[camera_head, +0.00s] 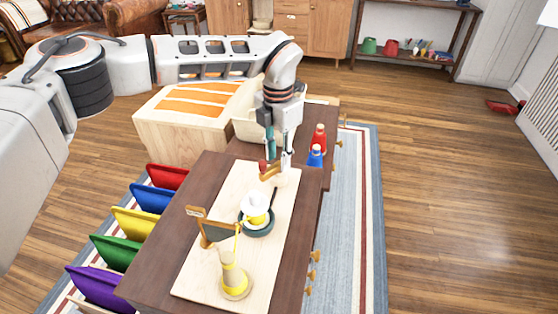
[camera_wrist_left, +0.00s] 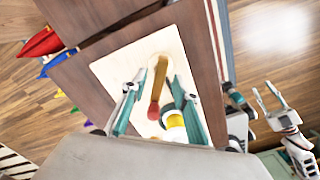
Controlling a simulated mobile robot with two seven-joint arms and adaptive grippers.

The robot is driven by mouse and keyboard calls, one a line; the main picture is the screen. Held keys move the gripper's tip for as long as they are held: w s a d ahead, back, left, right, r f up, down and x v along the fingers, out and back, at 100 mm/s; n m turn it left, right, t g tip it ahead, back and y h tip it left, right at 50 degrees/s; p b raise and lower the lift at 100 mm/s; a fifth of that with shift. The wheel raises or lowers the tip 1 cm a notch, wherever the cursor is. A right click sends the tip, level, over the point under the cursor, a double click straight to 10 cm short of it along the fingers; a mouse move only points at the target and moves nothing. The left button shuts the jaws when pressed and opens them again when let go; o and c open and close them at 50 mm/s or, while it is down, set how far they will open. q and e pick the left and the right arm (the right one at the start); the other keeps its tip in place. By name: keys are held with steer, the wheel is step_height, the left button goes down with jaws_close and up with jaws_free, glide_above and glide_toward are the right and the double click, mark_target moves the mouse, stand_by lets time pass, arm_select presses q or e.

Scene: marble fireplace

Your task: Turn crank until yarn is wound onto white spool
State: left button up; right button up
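The wooden crank with a red knob (camera_head: 263,166) is at the far end of the pale board (camera_head: 205,274). The knob also shows in the left wrist view (camera_wrist_left: 153,111). My left gripper (camera_head: 277,164) is open, pointing down, its teal-tipped fingers on either side of the crank; contact cannot be told. The white spool (camera_head: 253,204) stands over a dark green dish, with yellow at its lower part. A yellow yarn cone (camera_head: 234,277) stands at the near end beside a wooden post (camera_head: 212,232). My right gripper (camera_wrist_left: 269,99) is open and empty in the left wrist view.
The board lies on a dark brown table (camera_head: 160,268). Colored panels, such as a purple one (camera_head: 98,287), line its left side. Red (camera_head: 319,139) and blue (camera_head: 315,156) cones stand at the far right. A pale wooden box (camera_head: 180,130) is behind.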

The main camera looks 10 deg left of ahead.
arm_select(q)
step_height(320, 180, down, 2)
jaws_close()
steer(key=shift+r+m, duration=0.15)
steer(key=shift+m, duration=0.15)
